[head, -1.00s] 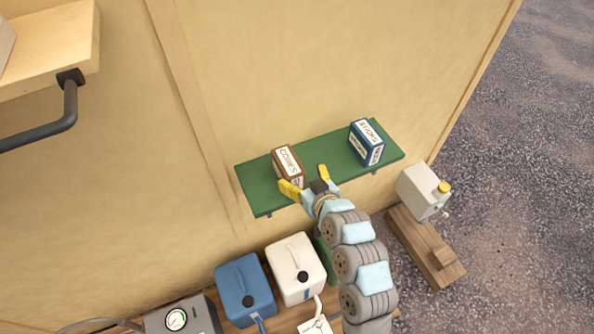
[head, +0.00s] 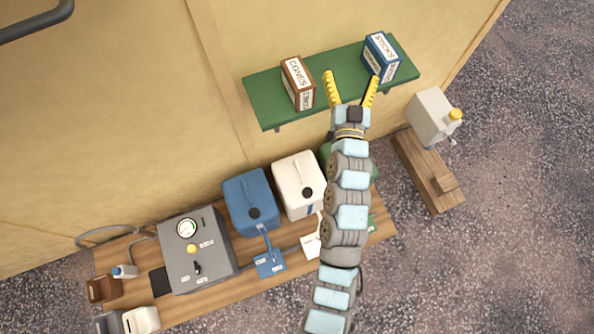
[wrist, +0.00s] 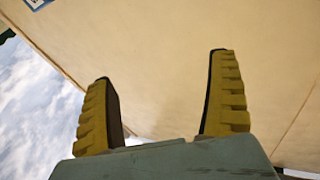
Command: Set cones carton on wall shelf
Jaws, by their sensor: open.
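The cones carton (head: 299,84) is a brown box with a white label reading CONES. It stands upright on the left half of the green wall shelf (head: 274,112) in the head view. My gripper (head: 351,82) is open and empty, with its yellow fingers spread to the right of the carton and apart from it. The right finger is close to the blue sticks carton (head: 381,59); I cannot tell whether they touch. In the wrist view my open gripper (wrist: 166,95) shows only the bare wall between its fingers.
Below the shelf, a wooden bench (head: 180,315) holds a blue canister (head: 249,200), a white canister (head: 298,184) and a grey gauge box (head: 195,250). A pale jug (head: 430,115) stands at the right by a wooden plank (head: 422,170). The shelf is bare between the cartons.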

